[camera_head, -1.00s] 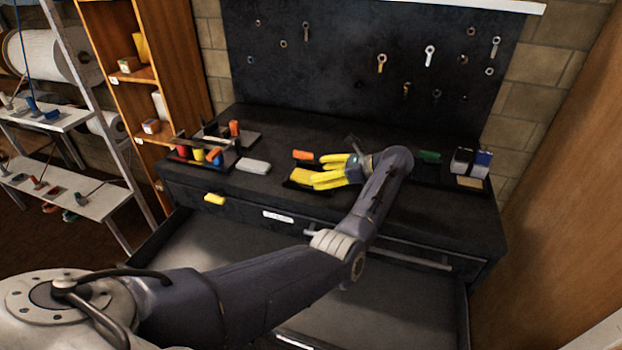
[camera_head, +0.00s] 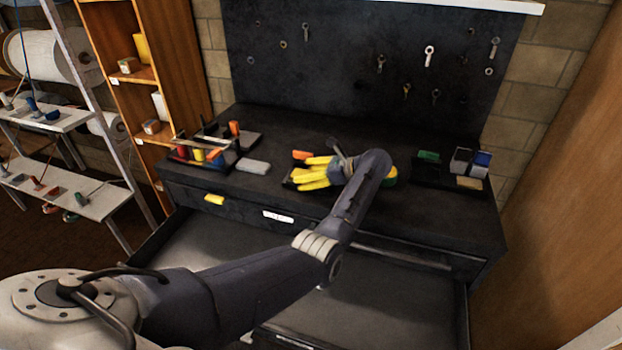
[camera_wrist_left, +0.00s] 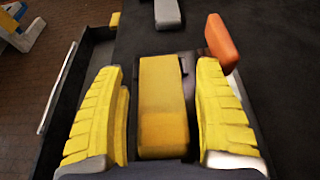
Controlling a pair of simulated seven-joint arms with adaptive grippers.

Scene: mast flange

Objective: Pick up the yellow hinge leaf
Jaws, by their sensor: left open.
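The yellow hinge leaf (camera_wrist_left: 163,105) is a long yellow block on a dark surface in the left wrist view. It lies lengthwise between the two ribbed yellow fingers of my left gripper (camera_wrist_left: 160,110), with a dark gap on each side. In the head view my left gripper (camera_head: 306,173) is low over the workbench, its fingers pointing left. There the leaf is hard to tell apart from the yellow fingers. The left gripper is open around the leaf. My right gripper is not in view.
An orange block (camera_wrist_left: 221,42) stands close by the right finger. A grey block (camera_head: 254,166) and a rack of coloured parts (camera_head: 205,153) lie left on the bench (camera_head: 400,213). A yellow piece (camera_head: 214,199) is at its front edge. Small bins (camera_head: 472,162) stand right.

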